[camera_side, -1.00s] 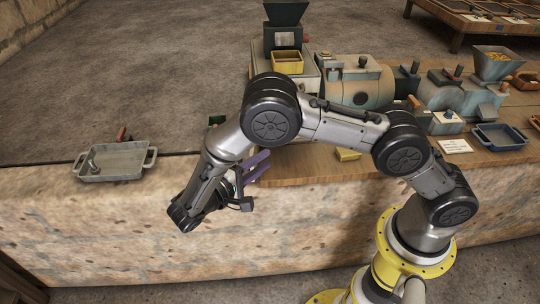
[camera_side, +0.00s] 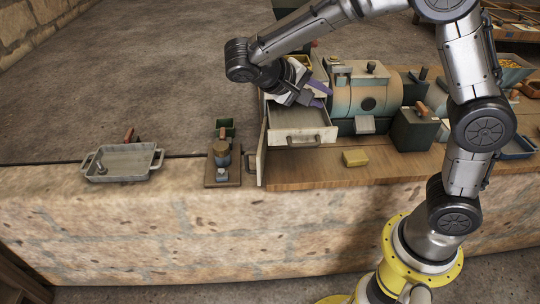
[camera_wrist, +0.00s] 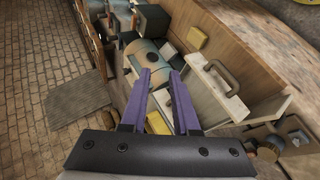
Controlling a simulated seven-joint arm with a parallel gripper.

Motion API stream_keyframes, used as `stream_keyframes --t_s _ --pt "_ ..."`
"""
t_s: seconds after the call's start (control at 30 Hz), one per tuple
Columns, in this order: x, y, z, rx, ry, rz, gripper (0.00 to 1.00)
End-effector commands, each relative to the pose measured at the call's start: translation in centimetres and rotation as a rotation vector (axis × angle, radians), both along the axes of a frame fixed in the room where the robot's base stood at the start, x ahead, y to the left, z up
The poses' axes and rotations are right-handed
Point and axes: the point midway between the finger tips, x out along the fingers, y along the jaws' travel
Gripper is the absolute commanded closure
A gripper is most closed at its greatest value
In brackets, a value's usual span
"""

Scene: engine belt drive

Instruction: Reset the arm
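My gripper (camera_side: 318,96), with purple fingers, is raised over an open grey drawer (camera_side: 302,138) at the bench's left end. In the wrist view my gripper (camera_wrist: 160,72) has its fingers apart, with nothing held between them. The drawer's handled front (camera_wrist: 222,85) lies just right of the fingers in that view. The arm reaches high across the back of the bench. A green and beige cylindrical machine (camera_side: 360,98) stands right of the drawer; it also shows beyond the fingers in the wrist view (camera_wrist: 148,57).
A yellow block (camera_side: 355,158) lies on the wooden bench top. A small stand with a round metal part (camera_side: 222,158) is left of the drawer. A grey two-handled tray (camera_side: 123,163) sits far left. A green box (camera_side: 415,130) stands right of the machine.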

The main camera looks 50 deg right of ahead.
Motion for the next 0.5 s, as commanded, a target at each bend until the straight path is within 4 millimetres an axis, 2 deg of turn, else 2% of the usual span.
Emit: stream_keyframes --t_s 0.03,0.2,0.33,0.5 --pt "-1.6 -1.0 1.2 0.062 -0.034 -0.021 0.71" --pt "-6.5 -2.8 3.1 0.265 -0.121 -0.037 0.71" --pt "-10.2 -3.1 3.6 0.419 -0.206 -0.011 0.71" --pt "-14.3 -2.1 3.2 0.603 -0.332 0.077 0.71"
